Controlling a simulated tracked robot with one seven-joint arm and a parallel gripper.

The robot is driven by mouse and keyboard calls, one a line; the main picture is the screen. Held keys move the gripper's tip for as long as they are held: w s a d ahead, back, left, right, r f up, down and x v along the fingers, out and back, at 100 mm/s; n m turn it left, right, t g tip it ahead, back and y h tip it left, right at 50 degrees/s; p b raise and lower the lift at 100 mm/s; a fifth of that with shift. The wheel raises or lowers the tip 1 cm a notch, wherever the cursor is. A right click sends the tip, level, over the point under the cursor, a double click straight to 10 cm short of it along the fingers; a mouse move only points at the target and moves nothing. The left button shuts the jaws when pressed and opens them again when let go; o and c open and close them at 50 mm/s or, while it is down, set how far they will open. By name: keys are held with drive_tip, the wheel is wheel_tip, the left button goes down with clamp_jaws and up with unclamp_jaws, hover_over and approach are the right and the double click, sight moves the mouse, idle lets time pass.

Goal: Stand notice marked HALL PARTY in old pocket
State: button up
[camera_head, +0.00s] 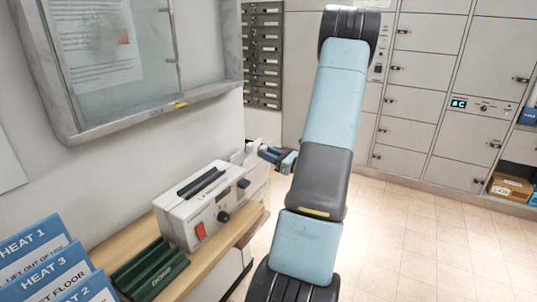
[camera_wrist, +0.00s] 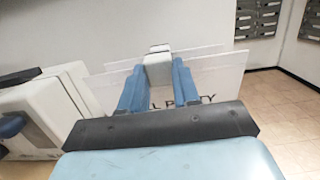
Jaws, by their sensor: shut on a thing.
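The notice (camera_wrist: 203,99) shows dark letters reading "L P", a hidden part, then "TY" in the wrist view. My gripper (camera_wrist: 158,74) has its two blue fingers on either side of a pale grey block (camera_wrist: 158,66) at the top of the notice. In the head view my gripper (camera_head: 270,154) is just beyond the white machine, beside pale panels (camera_head: 248,159). A clear or white panel (camera_wrist: 205,58) stands behind the notice; I cannot tell whether it is the old pocket or whether the notice is inside it. My fingers hide part of the lettering.
A white machine (camera_head: 201,204) with a red switch stands on the wooden shelf (camera_head: 238,228). A green DONE rack (camera_head: 152,268) and blue HEAT cards (camera_head: 45,268) are nearer. A glazed notice board (camera_head: 140,65) hangs above. Grey lockers (camera_head: 422,77) line the back; the tiled floor is open.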

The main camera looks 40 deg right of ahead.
drive_tip(key=o, duration=1.1)
drive_tip(key=shift+c, duration=0.2)
drive_tip(key=v, duration=1.3)
drive_tip(key=shift+s, duration=0.3)
drive_tip(key=shift+d, duration=0.1)
